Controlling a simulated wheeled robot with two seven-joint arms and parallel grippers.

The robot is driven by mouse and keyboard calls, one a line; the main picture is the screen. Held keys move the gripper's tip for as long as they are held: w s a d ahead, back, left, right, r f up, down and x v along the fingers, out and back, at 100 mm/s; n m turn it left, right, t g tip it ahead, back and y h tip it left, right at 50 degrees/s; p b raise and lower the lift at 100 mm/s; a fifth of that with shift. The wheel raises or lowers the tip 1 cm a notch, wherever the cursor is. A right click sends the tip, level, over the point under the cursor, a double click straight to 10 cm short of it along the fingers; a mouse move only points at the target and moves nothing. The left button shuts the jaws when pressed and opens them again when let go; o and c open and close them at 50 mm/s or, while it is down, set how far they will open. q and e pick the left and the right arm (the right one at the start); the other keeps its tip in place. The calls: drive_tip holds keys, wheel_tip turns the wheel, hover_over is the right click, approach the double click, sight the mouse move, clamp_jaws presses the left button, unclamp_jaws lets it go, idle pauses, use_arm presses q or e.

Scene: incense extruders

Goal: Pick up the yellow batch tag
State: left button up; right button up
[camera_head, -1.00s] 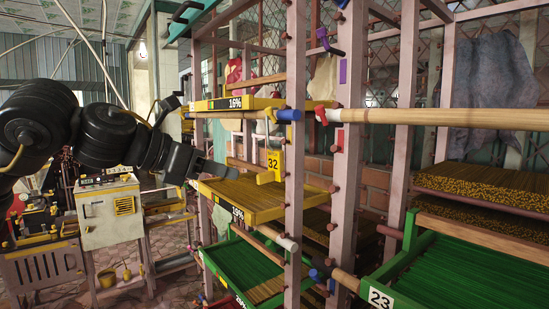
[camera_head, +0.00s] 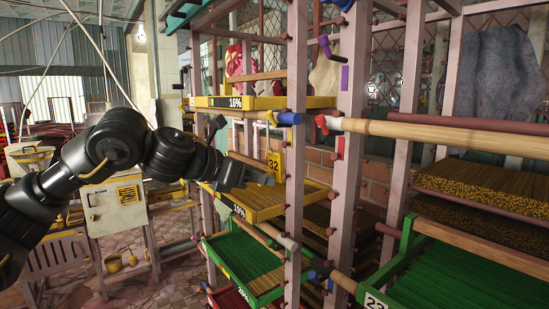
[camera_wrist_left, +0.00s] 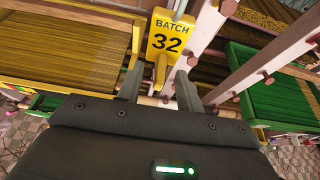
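The yellow batch tag (camera_head: 273,162) stands upright by a pink post, at the edge of a yellow tray of incense sticks (camera_head: 268,212). In the left wrist view the tag (camera_wrist_left: 170,36) reads "BATCH 32", and a yellow stem or handle (camera_wrist_left: 161,68) extends below its plate. My left gripper (camera_head: 258,178) is open, just left of and slightly below the tag. In the left wrist view its two fingers (camera_wrist_left: 160,78) lie on either side of the lower part of the stem. I cannot tell whether they touch it. My right gripper is out of view.
A yellow tray marked 16% (camera_head: 222,102) is above, and a green tray (camera_head: 245,268) is below. A cream machine (camera_head: 118,205) is at the left.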

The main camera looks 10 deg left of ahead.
use_arm(q)
drive_tip(key=shift+s+a, duration=0.1)
drive_tip(key=shift+s, duration=0.05)
drive_tip(key=shift+c, duration=0.7)
clamp_jaws()
wheel_tip(320, 180, up, 3)
drive_tip(key=shift+r+b, duration=0.1)
drive_tip(key=shift+b, duration=1.15)
drive_tip(key=s+a+r+b, duration=0.1)
drive_tip(key=s+a+r, duration=0.6)
drive_tip(key=s+r, duration=0.4)
drive_tip(key=shift+s+a+r, duration=0.25)
drive_tip(key=shift+s+r, duration=0.05)
drive_tip(key=shift+r, duration=0.45)
